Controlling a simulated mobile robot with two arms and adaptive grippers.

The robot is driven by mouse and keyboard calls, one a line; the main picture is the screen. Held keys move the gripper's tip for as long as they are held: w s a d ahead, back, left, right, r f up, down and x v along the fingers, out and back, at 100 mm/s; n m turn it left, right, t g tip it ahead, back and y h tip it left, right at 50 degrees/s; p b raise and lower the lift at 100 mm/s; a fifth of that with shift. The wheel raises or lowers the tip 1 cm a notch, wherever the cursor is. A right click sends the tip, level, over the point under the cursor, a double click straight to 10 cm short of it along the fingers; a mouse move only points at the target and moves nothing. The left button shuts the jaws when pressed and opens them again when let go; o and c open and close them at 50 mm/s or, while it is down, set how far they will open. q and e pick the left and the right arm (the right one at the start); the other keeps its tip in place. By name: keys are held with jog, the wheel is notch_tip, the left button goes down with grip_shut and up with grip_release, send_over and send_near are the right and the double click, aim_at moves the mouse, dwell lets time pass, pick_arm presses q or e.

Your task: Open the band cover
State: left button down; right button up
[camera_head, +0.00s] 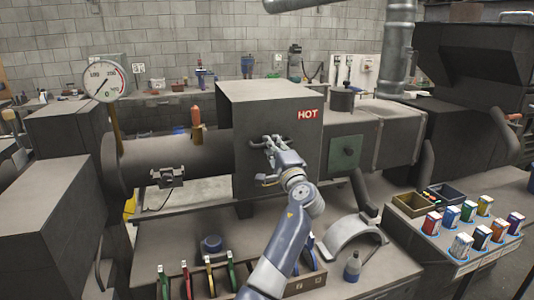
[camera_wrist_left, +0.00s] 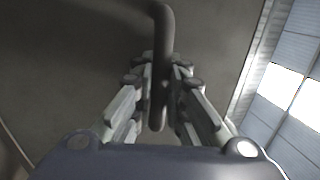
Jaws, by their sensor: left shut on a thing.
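The band cover appears to be the large grey box (camera_head: 264,96) around the horizontal tube (camera_head: 175,158), with a red HOT label on its front. It looks closed, with no gap that I can make out. My left gripper (camera_head: 272,152) is at the front face of the box, shut on a dark bar handle. In the left wrist view the handle (camera_wrist_left: 164,35) runs down between the two fingers (camera_wrist_left: 160,90), with the grey face behind it. The head view mostly hides the handle behind the gripper. My right gripper is not in view.
A pressure gauge (camera_head: 104,80) stands at the left. Coloured tools stand at the lower left. Several coloured cartons (camera_head: 468,212) and a tray (camera_head: 414,204) are at the right.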

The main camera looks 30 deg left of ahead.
pick_arm(q)
jog(key=shift+w+d+f, duration=0.25)
jog(key=shift+w+d, duration=0.3)
jog(key=shift+d, duration=0.05)
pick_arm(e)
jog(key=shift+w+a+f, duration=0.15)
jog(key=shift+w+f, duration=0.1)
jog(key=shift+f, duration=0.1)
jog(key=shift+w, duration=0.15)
pick_arm(q)
jog(key=c, duration=1.7)
grip_release()
jog(key=shift+o, duration=0.5)
jog(key=shift+w+d+r, duration=0.1)
jog(key=shift+d+r, duration=0.05)
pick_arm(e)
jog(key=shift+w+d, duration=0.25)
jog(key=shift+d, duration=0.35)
pick_arm(q)
jog(key=v, duration=1.2)
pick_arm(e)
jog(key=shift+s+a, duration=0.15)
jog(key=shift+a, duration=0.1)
